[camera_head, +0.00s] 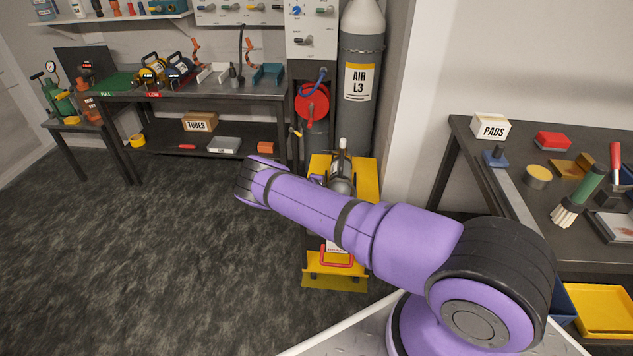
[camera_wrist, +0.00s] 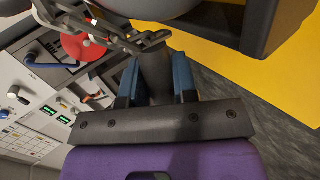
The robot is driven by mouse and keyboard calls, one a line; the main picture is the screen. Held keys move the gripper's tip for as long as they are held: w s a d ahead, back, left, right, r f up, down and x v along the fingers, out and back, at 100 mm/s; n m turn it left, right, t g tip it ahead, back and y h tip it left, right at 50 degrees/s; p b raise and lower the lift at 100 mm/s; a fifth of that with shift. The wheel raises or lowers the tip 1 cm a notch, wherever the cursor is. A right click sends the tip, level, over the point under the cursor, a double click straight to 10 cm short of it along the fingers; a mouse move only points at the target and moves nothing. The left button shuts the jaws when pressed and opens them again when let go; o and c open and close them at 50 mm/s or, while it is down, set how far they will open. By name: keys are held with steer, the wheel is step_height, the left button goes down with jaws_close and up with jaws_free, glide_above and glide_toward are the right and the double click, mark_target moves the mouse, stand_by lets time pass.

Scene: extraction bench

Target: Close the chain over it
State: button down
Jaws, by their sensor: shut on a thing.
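A grey gas cylinder (camera_head: 343,186) stands at a yellow trolley (camera_head: 367,178) in the middle of the head view, its lower part hidden behind my purple arm. In the wrist view, my gripper (camera_wrist: 156,82) is shut with its blue fingers on either side of a dark grey chain end-piece (camera_wrist: 153,66). The chain (camera_wrist: 104,32) runs from this piece toward the upper left, across a rounded grey body (camera_wrist: 160,7) at the top edge. I cannot tell where the chain's far end is fixed. My gripper is hidden in the head view.
A tall grey AIR L3 cylinder (camera_head: 360,110) stands by the wall behind the trolley, beside a red reel (camera_head: 312,102). A workbench (camera_head: 225,95) is at the back left, another table (camera_head: 480,148) at the right. The floor (camera_head: 150,260) at left is clear.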

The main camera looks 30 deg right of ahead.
steer(key=shift+f, duration=0.1)
stand_by(0.3)
steer(key=c, duration=0.9)
jaws_free()
steer(key=v, duration=1)
steer(key=shift+s+a+r, duration=0.2)
